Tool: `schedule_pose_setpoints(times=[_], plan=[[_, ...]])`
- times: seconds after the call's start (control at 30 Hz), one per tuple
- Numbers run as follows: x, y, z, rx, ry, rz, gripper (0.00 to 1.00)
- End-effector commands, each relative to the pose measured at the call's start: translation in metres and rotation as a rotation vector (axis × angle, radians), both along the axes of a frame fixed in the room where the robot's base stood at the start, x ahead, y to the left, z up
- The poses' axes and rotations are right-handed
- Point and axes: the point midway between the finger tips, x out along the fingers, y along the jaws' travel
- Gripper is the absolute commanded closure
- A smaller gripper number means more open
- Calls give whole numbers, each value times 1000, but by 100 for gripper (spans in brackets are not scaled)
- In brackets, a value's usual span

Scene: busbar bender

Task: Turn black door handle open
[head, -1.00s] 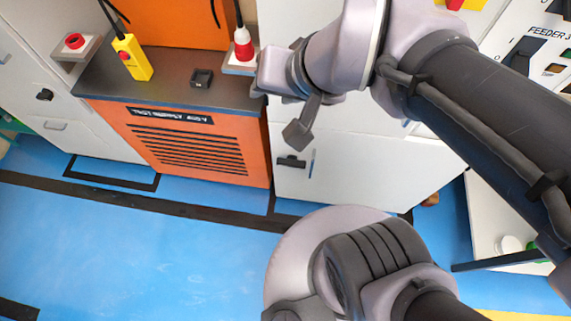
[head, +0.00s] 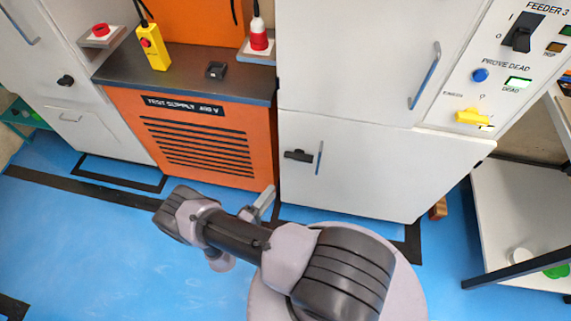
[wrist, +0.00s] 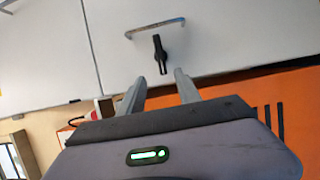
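The black door handle (head: 299,155) is on the lower white cabinet door (head: 350,185), beside a thin blue-grey pull bar (head: 320,158). In the head view the handle lies level. My gripper (head: 266,199) is low in front of the cabinet, below and left of the handle. In the wrist view my gripper (wrist: 160,80) is open and empty. The black handle (wrist: 160,54) shows just beyond the gap between its fingertips, apart from them, with the pull bar (wrist: 155,27) behind it.
The orange test supply bench (head: 190,135) stands left of the door. A panel with a yellow knob (head: 473,117) and blue button (head: 480,75) is at upper right. A white shelf (head: 515,220) stands at right. Blue floor (head: 90,240) is clear at left.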

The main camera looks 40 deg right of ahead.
Motion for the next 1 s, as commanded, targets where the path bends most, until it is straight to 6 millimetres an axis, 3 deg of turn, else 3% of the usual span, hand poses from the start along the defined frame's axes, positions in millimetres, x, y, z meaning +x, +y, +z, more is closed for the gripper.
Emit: schedule_pose_setpoints(times=[0.5, 0.7, 1.0], plan=[[42, -133, -2, 3, -4, -6, 60], [50, -156, 0, 3, -3, -3, 60], [52, -161, 1, 3, -3, -1, 60]])
